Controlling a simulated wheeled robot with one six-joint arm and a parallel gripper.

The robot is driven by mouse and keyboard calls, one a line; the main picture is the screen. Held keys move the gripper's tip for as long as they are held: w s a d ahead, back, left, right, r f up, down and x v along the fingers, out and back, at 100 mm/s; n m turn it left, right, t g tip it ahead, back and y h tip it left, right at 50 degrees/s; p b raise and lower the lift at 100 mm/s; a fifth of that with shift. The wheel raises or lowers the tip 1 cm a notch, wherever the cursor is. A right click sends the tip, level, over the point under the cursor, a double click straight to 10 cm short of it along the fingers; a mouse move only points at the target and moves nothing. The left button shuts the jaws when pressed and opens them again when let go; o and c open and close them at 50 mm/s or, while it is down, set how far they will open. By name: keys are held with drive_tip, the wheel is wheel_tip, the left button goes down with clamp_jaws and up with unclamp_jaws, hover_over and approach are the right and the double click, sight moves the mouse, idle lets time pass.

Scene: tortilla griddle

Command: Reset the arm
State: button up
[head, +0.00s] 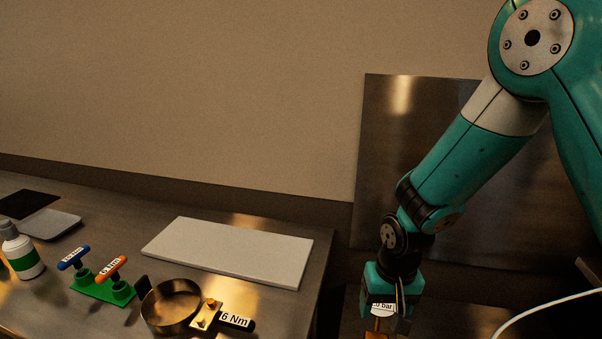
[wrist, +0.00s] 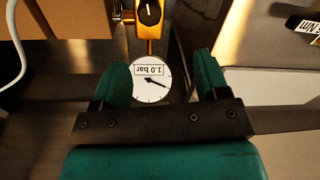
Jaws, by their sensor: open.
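My gripper (head: 391,300) points down at the lower right of the head view, past the right end of the steel counter. In the wrist view my gripper (wrist: 161,76) has its two green fingers spread apart. A round white gauge (wrist: 151,88) reading 1.0 bar appears between the fingers, with a visible gap to the right finger; whether the left finger touches it is unclear. The gauge face (head: 382,309) shows partly in the head view. A yellow fitting with a black knob (wrist: 149,14) adjoins the gauge.
The counter holds a white board (head: 228,252), a round pan (head: 171,306), a green stand (head: 104,290) with blue and orange handles, a 6 Nm tool (head: 235,320) and a bottle (head: 22,252). A white cable (head: 545,307) curves at the right. A metal panel (head: 385,140) stands behind my arm.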

drive_tip(key=s+a+r+n+y+b, duration=0.1)
drive_tip(key=s+r+n+b, duration=0.2)
drive_tip(key=s+r, duration=0.3)
drive_tip(key=s+a+r+n+y+b, duration=0.2)
drive_tip(key=s+r+n+b, duration=0.2)
drive_tip(key=s+r, duration=0.3)
drive_tip(key=s, duration=0.5)
drive_tip(key=shift+s+a+r+n+y, duration=0.2)
drive_tip(key=shift+a+r+n+y, duration=0.1)
drive_tip(key=shift+n, duration=0.1)
drive_tip(key=w+d+f+m+h+p, duration=0.15)
drive_tip(key=w+m+p, duration=0.35)
drive_tip(key=w+p, duration=0.6)
drive_tip(key=w+d+f+m+h+p, duration=0.3)
drive_tip(key=w+f+m, duration=0.1)
drive_tip(key=w+f, duration=0.45)
drive_tip(key=f+b, duration=0.4)
drive_tip(key=f, duration=0.2)
drive_tip(key=f+b, duration=0.5)
drive_tip(key=f, duration=0.1)
drive_tip(key=f+b, duration=0.5)
drive_tip(key=f, duration=0.1)
drive_tip(key=shift+s+d+f, duration=0.1)
drive_tip(key=shift+s+f, duration=0.15)
drive_tip(key=shift+s, duration=0.15)
